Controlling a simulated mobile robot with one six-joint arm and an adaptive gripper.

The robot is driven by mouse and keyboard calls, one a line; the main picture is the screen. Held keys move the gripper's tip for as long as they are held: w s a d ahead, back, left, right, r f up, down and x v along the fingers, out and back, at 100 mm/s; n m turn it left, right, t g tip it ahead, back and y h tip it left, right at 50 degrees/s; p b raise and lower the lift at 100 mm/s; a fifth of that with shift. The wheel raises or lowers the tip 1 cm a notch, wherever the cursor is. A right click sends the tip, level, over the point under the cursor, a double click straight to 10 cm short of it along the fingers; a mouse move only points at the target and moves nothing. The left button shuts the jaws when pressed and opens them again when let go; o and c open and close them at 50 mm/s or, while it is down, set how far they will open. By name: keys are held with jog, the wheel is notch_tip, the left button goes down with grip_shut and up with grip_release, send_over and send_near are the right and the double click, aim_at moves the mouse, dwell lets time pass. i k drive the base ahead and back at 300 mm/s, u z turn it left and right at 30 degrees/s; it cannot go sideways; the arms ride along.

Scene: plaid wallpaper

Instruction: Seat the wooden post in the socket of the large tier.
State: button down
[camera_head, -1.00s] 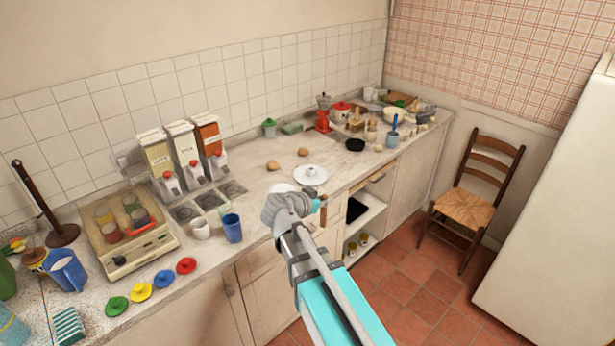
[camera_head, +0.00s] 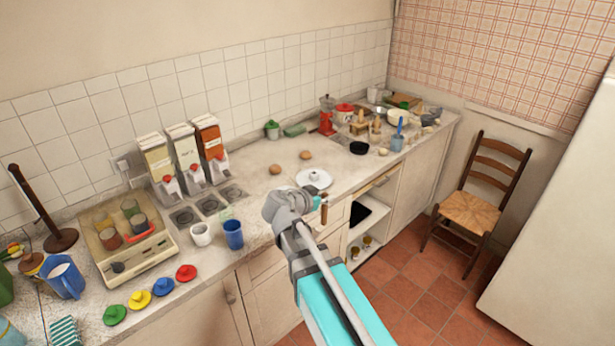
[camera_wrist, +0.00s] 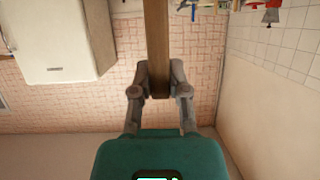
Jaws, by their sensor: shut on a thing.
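The large tier (camera_head: 314,179) is a round white plate with a small raised fitting at its centre, lying on the counter near its front edge. My gripper (camera_wrist: 160,80) is shut on the wooden post (camera_wrist: 157,40), a brown square-looking bar that runs from between the fingers to the top of the wrist view. In the head view the post (camera_head: 324,211) shows as a short brown piece beside my gripper, nearer the camera than the plate and apart from it. My wrist hides part of the gripper there. The tier's socket is too small to make out.
Two brown round things (camera_head: 275,169) lie behind the plate. A blue cup (camera_head: 234,235) and a white mug (camera_head: 201,234) stand to the left. A shelf (camera_head: 365,215) opens below the counter.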

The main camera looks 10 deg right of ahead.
aim_at(314, 179)
jog(key=i, duration=0.85)
jog(key=z, duration=0.05)
